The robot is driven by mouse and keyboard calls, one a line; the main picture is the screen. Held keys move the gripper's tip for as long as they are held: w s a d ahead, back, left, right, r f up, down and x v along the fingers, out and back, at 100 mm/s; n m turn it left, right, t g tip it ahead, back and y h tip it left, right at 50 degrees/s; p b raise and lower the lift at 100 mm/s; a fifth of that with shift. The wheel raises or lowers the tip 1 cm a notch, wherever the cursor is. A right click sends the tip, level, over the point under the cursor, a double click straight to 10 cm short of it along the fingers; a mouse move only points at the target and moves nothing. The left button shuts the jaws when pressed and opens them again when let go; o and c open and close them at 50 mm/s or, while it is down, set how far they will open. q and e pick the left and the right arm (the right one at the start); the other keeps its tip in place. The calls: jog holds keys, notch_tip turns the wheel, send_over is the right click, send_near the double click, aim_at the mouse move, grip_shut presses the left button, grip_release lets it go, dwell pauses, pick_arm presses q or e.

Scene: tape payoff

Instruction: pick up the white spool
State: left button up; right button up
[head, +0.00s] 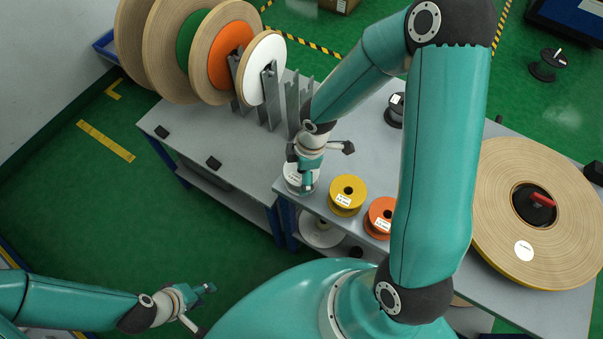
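The small white spool (291,183) stands at the front left edge of the grey table, left of the yellow spool. My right gripper (307,183) points down right over it and hides much of its top. I cannot tell whether its fingers touch the spool or are shut on it. My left gripper (204,289) is low at the left, over the green floor and well away from the spool. Its finger opening cannot be made out.
A yellow spool (347,194) and an orange spool (378,217) stand right of the white one. A rack holds large reels, including a white-faced reel (256,73). A big tan reel (480,217) lies at the right. A black spool (394,112) stands behind my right arm.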

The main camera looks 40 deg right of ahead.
jog(key=shift+c, duration=0.8)
